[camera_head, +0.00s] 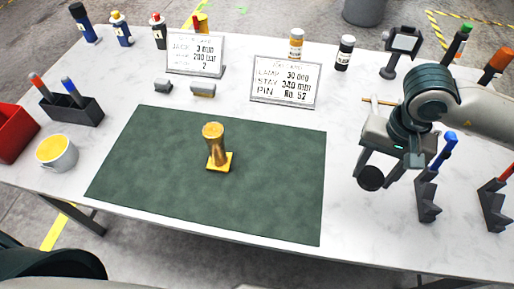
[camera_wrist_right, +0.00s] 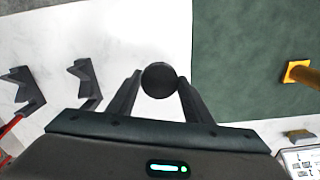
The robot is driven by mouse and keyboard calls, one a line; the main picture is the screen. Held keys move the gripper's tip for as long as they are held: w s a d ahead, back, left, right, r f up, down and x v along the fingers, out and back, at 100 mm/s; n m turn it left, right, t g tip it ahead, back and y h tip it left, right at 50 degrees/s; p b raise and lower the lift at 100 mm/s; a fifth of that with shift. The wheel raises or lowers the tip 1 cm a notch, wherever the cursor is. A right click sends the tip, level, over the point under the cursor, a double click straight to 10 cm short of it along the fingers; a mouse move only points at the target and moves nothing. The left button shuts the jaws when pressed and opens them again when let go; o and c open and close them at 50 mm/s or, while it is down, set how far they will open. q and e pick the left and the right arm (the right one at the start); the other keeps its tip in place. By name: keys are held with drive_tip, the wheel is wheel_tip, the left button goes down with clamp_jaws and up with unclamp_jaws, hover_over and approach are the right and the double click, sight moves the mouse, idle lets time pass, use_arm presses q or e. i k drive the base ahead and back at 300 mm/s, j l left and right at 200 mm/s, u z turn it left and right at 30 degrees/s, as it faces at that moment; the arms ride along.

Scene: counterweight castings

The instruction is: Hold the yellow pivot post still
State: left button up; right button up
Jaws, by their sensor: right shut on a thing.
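The yellow pivot post (camera_head: 216,148) stands upright on a square yellow base on the dark green mat (camera_head: 270,190). It shows at the right edge of the right wrist view (camera_wrist_right: 299,72), partly cut off. My right gripper (camera_head: 372,172) is over the white table, right of the mat and apart from the post. Its fingers are shut on a black round piece (camera_wrist_right: 159,79), which shows below the fingers in the head view (camera_head: 370,179). What else belongs to this piece is hidden. Nothing is touching the post. My left gripper is not in view.
Two stands, one holding a blue-handled tool (camera_head: 428,187), stand right of my gripper. Two sign boards (camera_head: 286,82), bottles and small grey blocks (camera_head: 203,89) are behind the mat. A cup (camera_head: 57,153), pen holder (camera_head: 73,109) and red bin (camera_head: 12,132) are at left.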

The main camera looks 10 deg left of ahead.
sight(220, 160)
drive_tip(key=k+j, duration=1.1)
